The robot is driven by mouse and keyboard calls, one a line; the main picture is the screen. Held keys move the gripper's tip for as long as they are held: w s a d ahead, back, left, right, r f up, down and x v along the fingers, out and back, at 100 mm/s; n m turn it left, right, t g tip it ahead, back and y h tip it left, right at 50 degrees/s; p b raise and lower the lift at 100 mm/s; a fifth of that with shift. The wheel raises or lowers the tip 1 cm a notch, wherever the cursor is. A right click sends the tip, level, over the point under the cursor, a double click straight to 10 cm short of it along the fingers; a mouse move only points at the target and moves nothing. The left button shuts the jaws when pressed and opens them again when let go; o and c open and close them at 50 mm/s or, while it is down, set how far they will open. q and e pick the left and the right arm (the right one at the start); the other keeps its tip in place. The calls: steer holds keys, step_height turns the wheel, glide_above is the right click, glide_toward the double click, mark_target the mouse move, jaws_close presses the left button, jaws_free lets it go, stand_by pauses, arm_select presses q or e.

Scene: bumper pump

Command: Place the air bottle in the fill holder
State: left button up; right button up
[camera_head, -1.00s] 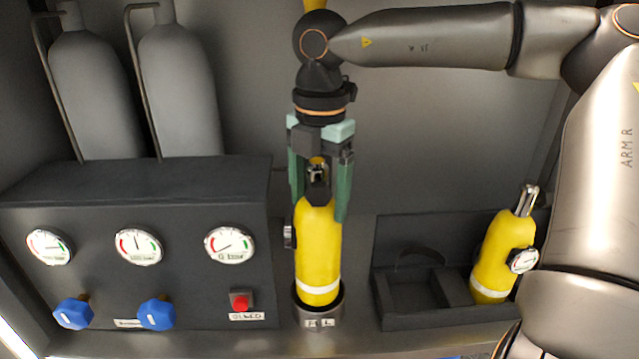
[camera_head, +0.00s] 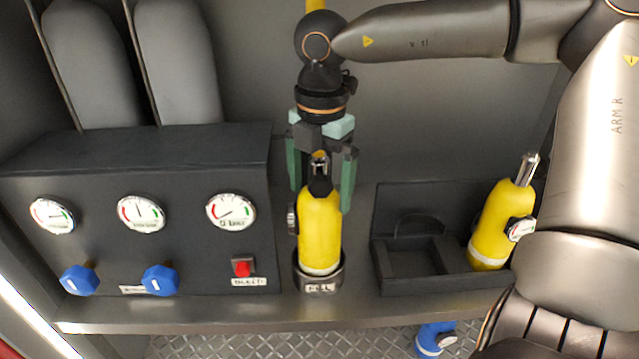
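A yellow air bottle (camera_head: 320,230) stands upright with its base inside the fill holder (camera_head: 319,284), a dark ring labelled FILL. My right gripper (camera_head: 320,195) points down from above, its green fingers on either side of the bottle's dark neck and shoulder. The fingers look spread wider than the neck, with gaps beside the valve, so it looks open around the bottle's top. A second yellow bottle (camera_head: 491,226) leans in the rack (camera_head: 412,264) at the right. My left gripper is not in view.
A dark panel (camera_head: 100,190) at the left carries several gauges, two blue knobs (camera_head: 160,281) and a red button (camera_head: 242,268). Grey cylinders (camera_head: 183,65) stand behind it. The rack's left slot is empty. A blue object (camera_head: 431,338) lies on the floor below the shelf edge.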

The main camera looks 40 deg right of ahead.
mark_target(320, 155)
step_height(320, 155, up, 8)
steer(key=shift+f, duration=0.1)
stand_by(0.5)
steer(key=shift+s, duration=0.1)
